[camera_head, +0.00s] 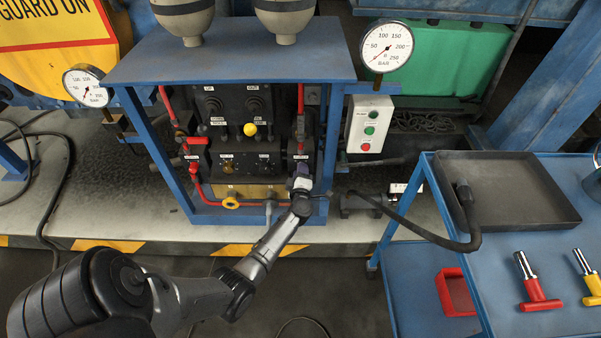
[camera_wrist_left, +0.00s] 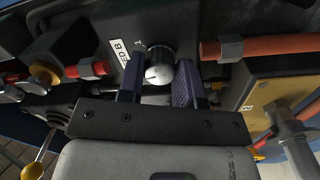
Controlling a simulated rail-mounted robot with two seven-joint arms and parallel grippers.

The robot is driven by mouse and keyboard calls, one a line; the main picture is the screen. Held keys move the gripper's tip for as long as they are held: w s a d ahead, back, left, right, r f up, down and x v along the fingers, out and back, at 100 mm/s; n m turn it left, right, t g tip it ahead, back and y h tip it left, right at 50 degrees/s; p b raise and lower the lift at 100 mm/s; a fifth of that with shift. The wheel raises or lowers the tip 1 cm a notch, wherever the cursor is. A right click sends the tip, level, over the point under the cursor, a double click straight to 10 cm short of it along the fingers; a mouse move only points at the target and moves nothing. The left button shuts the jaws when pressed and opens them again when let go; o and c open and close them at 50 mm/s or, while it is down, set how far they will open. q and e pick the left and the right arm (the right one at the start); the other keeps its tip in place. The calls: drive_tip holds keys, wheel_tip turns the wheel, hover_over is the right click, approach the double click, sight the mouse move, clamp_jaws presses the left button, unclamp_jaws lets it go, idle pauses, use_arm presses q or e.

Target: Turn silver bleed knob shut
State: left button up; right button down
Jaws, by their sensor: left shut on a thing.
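The silver bleed knob (camera_wrist_left: 158,66) is a round metal knob on a dark panel in the left wrist view. A white label ending in "ED B" sits beside it. My left gripper (camera_wrist_left: 160,82) has its two purple-grey fingers on either side of the knob and is shut on it. In the head view my left gripper (camera_head: 301,172) reaches the lower right of the blue-framed hydraulic panel (camera_head: 235,165). There the gripper hides the knob. My right gripper is not in view.
Red pipes (camera_head: 300,120) and a yellow knob (camera_head: 250,129) are close by on the panel. A green and red button box (camera_head: 370,125) hangs to the right. A blue cart (camera_head: 440,215) with a black tray (camera_head: 505,185) and red and yellow tools stands at the right.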

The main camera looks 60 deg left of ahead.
use_arm(q)
drive_tip(key=n+b, duration=0.1)
drive_tip(key=n, duration=0.5)
drive_tip(key=shift+y, duration=0.3)
drive_tip(key=shift+n, duration=0.4)
drive_tip(key=o, duration=0.9)
drive_tip(key=shift+o, duration=0.2)
drive_tip(key=shift+d, duration=0.15)
